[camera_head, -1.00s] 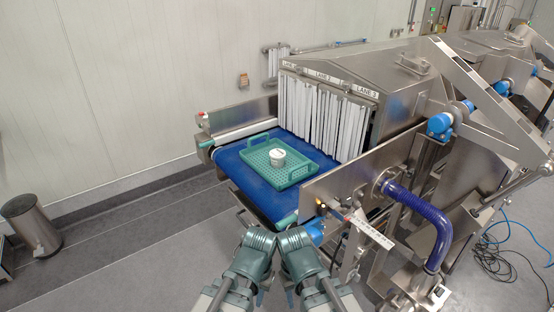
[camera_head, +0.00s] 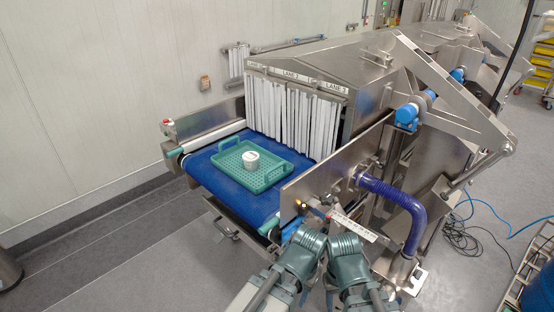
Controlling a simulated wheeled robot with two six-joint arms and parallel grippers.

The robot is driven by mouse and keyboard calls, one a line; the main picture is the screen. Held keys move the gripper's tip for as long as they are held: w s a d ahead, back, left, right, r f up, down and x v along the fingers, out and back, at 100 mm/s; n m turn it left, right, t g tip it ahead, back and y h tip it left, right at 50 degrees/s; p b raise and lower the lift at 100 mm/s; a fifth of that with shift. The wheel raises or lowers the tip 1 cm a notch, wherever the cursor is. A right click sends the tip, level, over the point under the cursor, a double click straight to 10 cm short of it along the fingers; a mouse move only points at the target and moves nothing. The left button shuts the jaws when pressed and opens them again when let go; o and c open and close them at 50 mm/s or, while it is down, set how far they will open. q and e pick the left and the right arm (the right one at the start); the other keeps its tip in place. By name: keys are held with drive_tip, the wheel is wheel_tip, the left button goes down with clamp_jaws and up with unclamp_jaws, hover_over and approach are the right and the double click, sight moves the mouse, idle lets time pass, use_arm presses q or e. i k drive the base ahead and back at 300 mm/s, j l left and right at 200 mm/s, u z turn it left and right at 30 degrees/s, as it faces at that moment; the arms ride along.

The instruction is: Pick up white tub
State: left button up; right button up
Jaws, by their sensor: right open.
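The white tub (camera_head: 251,160) is small and round with a pale lid, and stands upright in a green perforated tray (camera_head: 281,177). The tray lies on the blue conveyor belt (camera_head: 228,192) in front of the strip curtain. My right gripper (camera_head: 345,243) is at the bottom of the view, open and well apart from the tub, on the near right side of the conveyor. My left gripper (camera_head: 308,238) is close beside it on the left; its jaws are too unclear to read. Neither gripper touches the tub or tray.
White strip curtains (camera_head: 292,117) hang at the tunnel mouth under the lane labels. A steel side panel (camera_head: 325,178) and a purple hose (camera_head: 398,197) stand at the conveyor's near right. Grey floor (camera_head: 110,255) is clear to the left.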

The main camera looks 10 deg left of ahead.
sight(250, 158)
drive_tip(key=j+z, duration=0.35)
drive_tip(key=j, duration=0.25)
drive_tip(key=j+z, duration=0.35)
drive_tip(key=j, duration=0.25)
drive_tip(key=j+z, duration=0.1)
drive_tip(key=j, duration=0.55)
drive_tip(key=k+j, duration=0.1)
drive_tip(key=j, duration=0.55)
drive_tip(key=j+z, duration=0.15)
drive_tip(key=j, duration=0.5)
drive_tip(key=k+j, duration=0.15)
drive_tip(key=j, duration=0.45)
drive_tip(key=z, duration=0.05)
